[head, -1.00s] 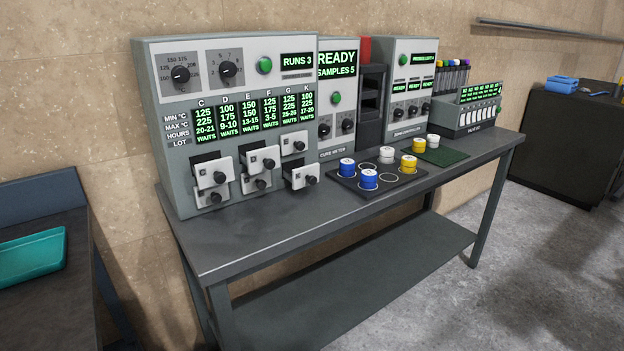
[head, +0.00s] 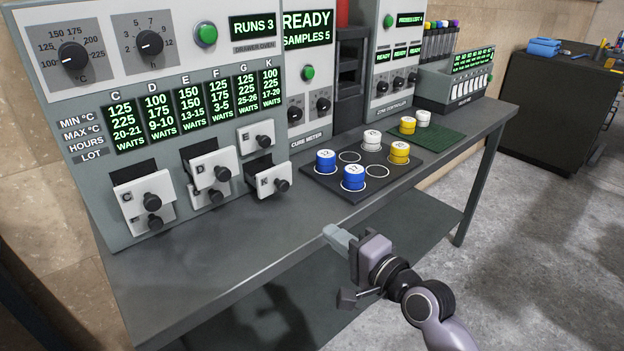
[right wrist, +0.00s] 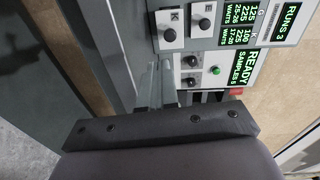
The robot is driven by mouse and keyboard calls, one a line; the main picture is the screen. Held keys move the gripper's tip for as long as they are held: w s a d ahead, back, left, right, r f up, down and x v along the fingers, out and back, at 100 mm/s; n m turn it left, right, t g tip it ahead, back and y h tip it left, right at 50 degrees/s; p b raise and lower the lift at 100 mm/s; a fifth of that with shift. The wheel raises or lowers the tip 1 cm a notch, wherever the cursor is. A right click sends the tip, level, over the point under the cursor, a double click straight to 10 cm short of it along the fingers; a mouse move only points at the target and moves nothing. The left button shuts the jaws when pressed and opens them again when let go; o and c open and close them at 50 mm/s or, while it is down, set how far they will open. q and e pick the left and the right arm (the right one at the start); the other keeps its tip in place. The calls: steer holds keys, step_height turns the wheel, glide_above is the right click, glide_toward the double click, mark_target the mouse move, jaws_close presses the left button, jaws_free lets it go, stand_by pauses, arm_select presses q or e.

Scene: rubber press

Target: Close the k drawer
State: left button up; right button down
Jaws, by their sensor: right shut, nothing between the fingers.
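The K drawer (head: 273,181) is the lower right drawer of the drawer oven and is pulled out, with a dark gap behind its white front and a black knob (head: 281,185). In the right wrist view, which is turned sideways, the K drawer (right wrist: 167,20) shows near the top with its knob (right wrist: 170,35). My right gripper (head: 332,234) is shut and empty, over the bench's front edge, in front and to the right of the K drawer and apart from it. Its fingers (right wrist: 156,85) show in the right wrist view. My left gripper is not in view.
Drawers C (head: 142,196) and D (head: 210,168) also stand out from the oven. A black tray (head: 325,183) with blue, white and yellow pots lies right of the K drawer. The bench top (head: 215,247) in front of the drawers is clear.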

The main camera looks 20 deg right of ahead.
steer(key=w+r, duration=0.1)
steer(key=r, duration=0.1)
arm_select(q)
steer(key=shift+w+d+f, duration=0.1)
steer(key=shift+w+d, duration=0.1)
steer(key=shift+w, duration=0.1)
arm_select(e)
glide_toward(285, 187)
steer(key=shift+m+t, duration=0.3)
steer(key=shift+m, duration=0.1)
steer(key=x, duration=0.7)
steer(key=shift+s+f, duration=0.1)
steer(key=shift+f, duration=0.15)
